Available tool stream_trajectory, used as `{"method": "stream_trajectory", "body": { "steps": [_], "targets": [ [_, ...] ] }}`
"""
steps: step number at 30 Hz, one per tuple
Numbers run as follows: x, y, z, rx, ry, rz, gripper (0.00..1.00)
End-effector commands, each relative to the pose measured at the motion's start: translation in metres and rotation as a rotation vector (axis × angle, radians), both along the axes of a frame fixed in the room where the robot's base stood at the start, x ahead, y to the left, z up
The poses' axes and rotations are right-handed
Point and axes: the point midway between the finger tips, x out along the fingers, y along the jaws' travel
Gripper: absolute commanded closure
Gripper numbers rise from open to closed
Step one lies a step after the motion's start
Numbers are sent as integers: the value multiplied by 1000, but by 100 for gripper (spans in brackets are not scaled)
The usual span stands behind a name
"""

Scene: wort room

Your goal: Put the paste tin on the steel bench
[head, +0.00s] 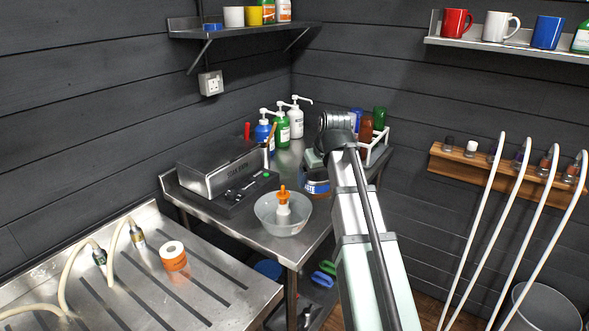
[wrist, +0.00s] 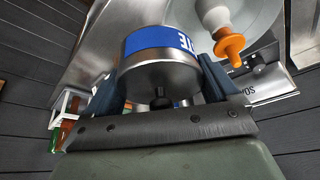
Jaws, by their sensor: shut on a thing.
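The paste tin (wrist: 158,76) is a round metal tin with a blue label, partly lettered, in the wrist view. My gripper (wrist: 160,88) is shut on it, with one dark finger on each side. In the head view the tin (head: 316,186) shows at the right part of the corner steel bench (head: 218,218), beside the bowl. My arm hides part of it, and my gripper (head: 318,165) is mostly hidden there. I cannot tell whether the tin touches the bench top.
A clear bowl (head: 283,216) with an orange-and-white object stands close left of the tin. A steel appliance (head: 225,170), pump bottles (head: 281,125) and a white rack (head: 377,150) with bottles crowd the bench. A ribbed drainer (head: 165,290) lies front left.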

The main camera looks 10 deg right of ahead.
Motion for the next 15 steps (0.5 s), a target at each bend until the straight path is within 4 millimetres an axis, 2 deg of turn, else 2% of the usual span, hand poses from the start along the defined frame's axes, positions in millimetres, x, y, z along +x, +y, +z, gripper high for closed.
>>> {"method": "stream_trajectory", "body": {
  "steps": [6, 15],
  "targets": [
    [-23, 22, -14, 0, -1, 42, 78],
    [-42, 41, -25, 1, -1, 82, 78]
  ]
}}
